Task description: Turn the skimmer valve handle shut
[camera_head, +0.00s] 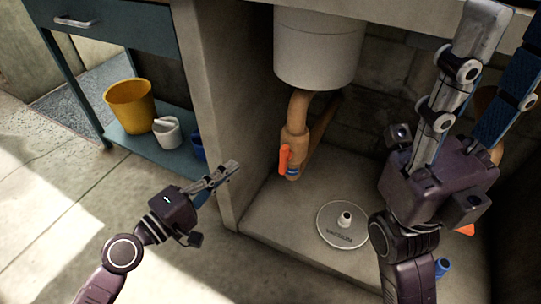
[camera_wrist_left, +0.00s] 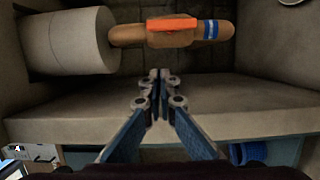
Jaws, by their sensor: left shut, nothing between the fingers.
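A valve on a tan pipe (camera_head: 297,112) under a white cylinder has an orange handle (camera_head: 284,159), which hangs upright along the pipe's left side in the head view. In the left wrist view the orange handle (camera_wrist_left: 172,24) lies lengthwise along the pipe, beside a blue band (camera_wrist_left: 211,29). No label shows that names this valve. My left gripper (camera_head: 234,167) is shut and empty, left of the handle and apart from it. Its closed tips (camera_wrist_left: 160,76) point toward the pipe in the wrist view. My right gripper (camera_head: 507,48) is open, raised close to the head camera at the right.
A pale round plate (camera_head: 328,233) with a central stub and blurred lettering lies on the pit floor. A concrete wall edge (camera_head: 218,120) stands left of the pit. My right arm partly hides another orange piece (camera_head: 466,230). A shelf holds a yellow bucket (camera_head: 130,105).

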